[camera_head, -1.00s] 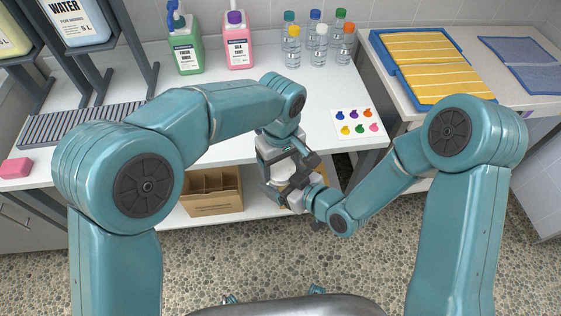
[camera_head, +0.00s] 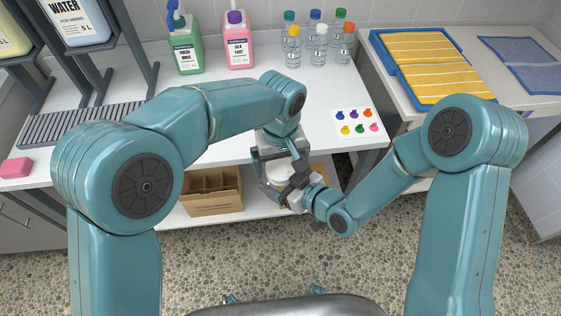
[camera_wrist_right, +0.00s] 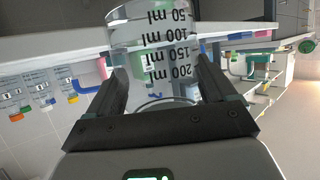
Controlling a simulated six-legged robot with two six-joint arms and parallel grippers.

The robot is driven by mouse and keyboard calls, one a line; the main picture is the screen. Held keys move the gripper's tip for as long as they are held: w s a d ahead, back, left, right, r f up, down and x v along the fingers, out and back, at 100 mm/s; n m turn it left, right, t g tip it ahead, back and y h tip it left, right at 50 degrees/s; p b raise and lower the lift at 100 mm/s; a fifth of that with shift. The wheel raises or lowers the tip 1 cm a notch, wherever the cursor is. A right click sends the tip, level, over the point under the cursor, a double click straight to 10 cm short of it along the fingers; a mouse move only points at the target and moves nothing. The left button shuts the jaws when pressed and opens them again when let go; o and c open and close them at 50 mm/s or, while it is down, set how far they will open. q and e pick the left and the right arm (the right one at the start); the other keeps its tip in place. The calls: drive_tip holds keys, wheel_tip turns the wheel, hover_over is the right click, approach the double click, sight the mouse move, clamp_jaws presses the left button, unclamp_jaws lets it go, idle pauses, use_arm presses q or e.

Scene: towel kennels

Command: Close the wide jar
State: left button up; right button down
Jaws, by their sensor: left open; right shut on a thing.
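The wide jar (camera_wrist_right: 155,48) is clear, with black marks from 50 to 200 ml. It stands between the fingers of my right gripper (camera_wrist_right: 162,88) in the right wrist view, where the picture is upside down. In the head view my right gripper (camera_head: 294,188) is shut on it below the left one. My left gripper (camera_head: 274,168) points down over the jar, open. A pale round top (camera_head: 280,173) shows between its fingers. I cannot tell whether this is a lid, or whether it sits on the jar. The fingers hide much of the jar.
A cardboard box with compartments (camera_head: 211,190) stands on the lower shelf just left of the grippers. Several capped bottles (camera_head: 320,43) and two jugs stand at the back of the white bench (camera_head: 235,95). A card with coloured spots (camera_head: 357,122) lies at the bench's right.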

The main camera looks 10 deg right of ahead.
use_arm(q)
drive_tip(key=shift+r, duration=2.1)
wheel_tip(320, 180, up, 12)
drive_tip(key=shift+r, duration=0.1)
